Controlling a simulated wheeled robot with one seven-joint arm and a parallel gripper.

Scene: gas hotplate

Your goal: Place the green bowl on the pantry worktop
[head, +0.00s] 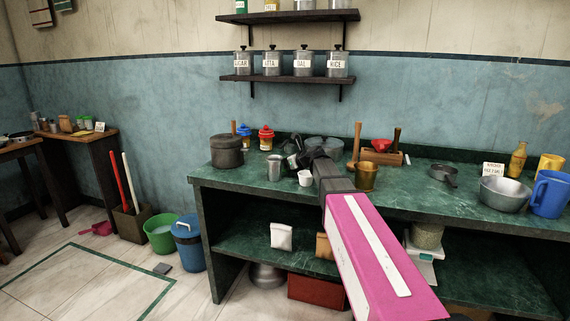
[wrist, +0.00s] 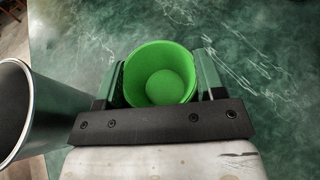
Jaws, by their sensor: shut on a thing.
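The green bowl (wrist: 160,72) shows in the wrist view, between the two fingers of my gripper (wrist: 158,80). The gripper is shut on it, and I look down into its open top. The green marble worktop (wrist: 265,60) is beneath it in the wrist view. I cannot tell whether the bowl touches the surface or hangs above it. In the head view my gripper (head: 297,158) is over the back left part of the worktop (head: 430,205). The bowl cannot be made out there, hidden by the gripper and arm.
A steel mug (head: 274,168) stands close by and looms at the left in the wrist view (wrist: 25,110). A white cup (head: 305,178), a dark pot (head: 227,151) and a brass cup (head: 366,176) are near. Bare worktop lies right of the brass cup.

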